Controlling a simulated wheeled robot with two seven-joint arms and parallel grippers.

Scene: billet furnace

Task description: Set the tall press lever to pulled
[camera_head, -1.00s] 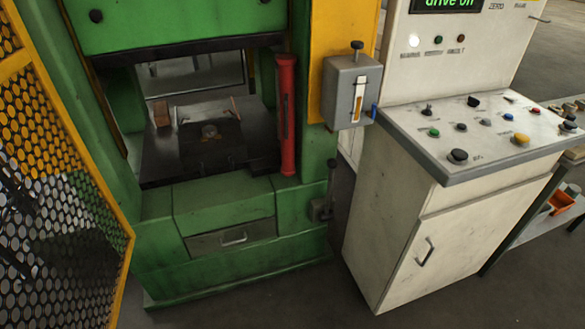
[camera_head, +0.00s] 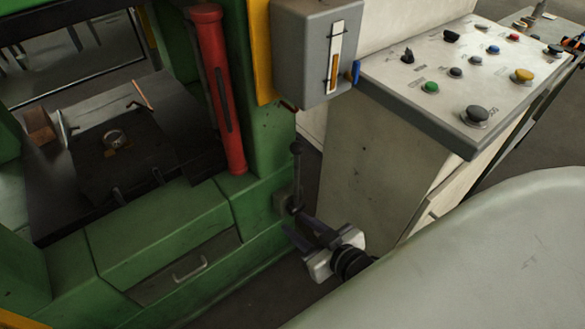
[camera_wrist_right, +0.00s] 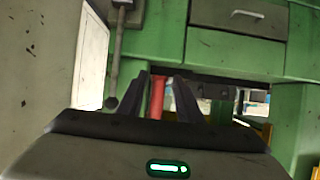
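The tall press lever (camera_head: 296,168) is a thin dark rod with a ball knob, standing nearly upright from a grey pivot block low on the green press's right corner. My right gripper (camera_head: 298,224) is open and empty, just below and in front of the lever's pivot. In the right wrist view, which looks upside down, the lever (camera_wrist_right: 117,65) lies left of my open fingers (camera_wrist_right: 163,92), outside the gap between them. I see no contact with the rod. My left gripper is not in view.
The green press (camera_head: 160,235) has a red column (camera_head: 220,95) on its right side. A grey box (camera_head: 305,50) with a gauge hangs above the lever. The console (camera_head: 430,90) with several buttons stands to the right, close to my gripper. A narrow floor gap separates press and console.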

